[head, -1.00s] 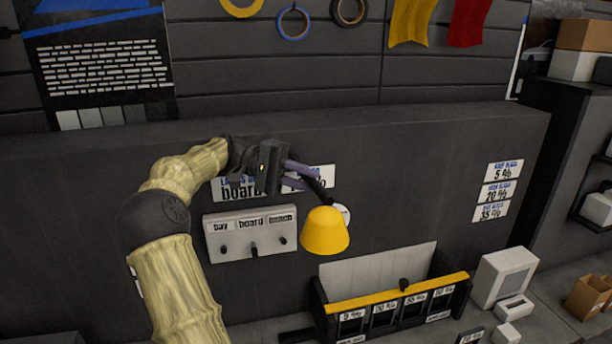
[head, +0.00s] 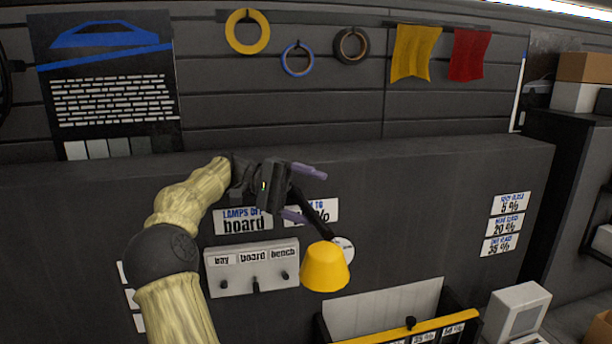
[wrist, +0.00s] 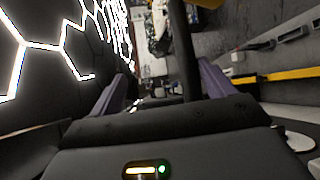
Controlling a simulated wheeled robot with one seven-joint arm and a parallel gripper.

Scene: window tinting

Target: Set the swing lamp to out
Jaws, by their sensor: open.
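The swing lamp has a yellow shade (head: 325,268) hanging at the lower end of a dark, slanted arm (head: 318,222), in front of the dark wall panel. My gripper (head: 316,197) is open at the upper part of this arm, its two purple fingers spread apart. In the wrist view, a dark bar (wrist: 184,45), which looks like the lamp arm, runs between the fingers of my gripper (wrist: 163,70), nearer the right one. I cannot tell whether either finger touches it. My gripper hides the arm's upper end. A round white plate (head: 345,247) shows partly behind the shade.
A grey switch box (head: 232,279) labelled bay, board and bench is left of the shade. A lettered sign (head: 243,220) is above it. A bin rack with a yellow front bar (head: 430,327) stands below right. Percentage labels (head: 505,224) are on the panel's right.

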